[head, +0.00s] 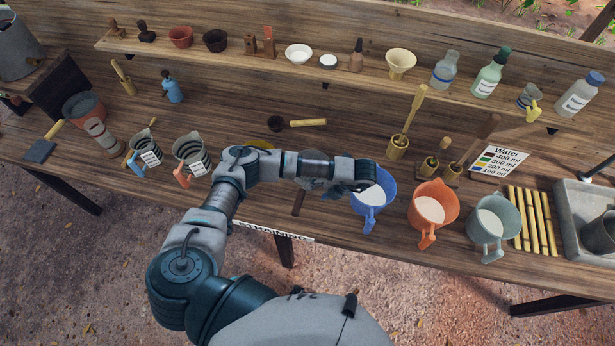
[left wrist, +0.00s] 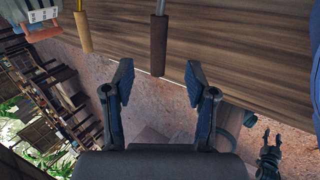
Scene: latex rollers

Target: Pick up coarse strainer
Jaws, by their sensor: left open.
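Two strainer-like tools lie on the bench, partly hidden by my left arm in the head view. One has a brown handle (head: 298,203) that overhangs the front edge; its head is mostly covered. The other shows only a yellow rim (head: 262,144). I cannot tell which is the coarse strainer. In the left wrist view, a brown handle (left wrist: 158,45) on a metal rod lies just ahead of the fingertips, roughly centred and not between them. A lighter handle (left wrist: 84,33) on a yellow rod lies left. My left gripper (left wrist: 158,80) is open and empty; my right gripper (left wrist: 268,155) is small and dark.
Blue (head: 370,197), orange (head: 433,208) and grey (head: 487,222) jugs with white liquid stand right of the arm, the blue one very close. Striped jugs (head: 190,153) stand left. A dark ladle-like tool (head: 297,123) lies behind. The ground before the bench is clear.

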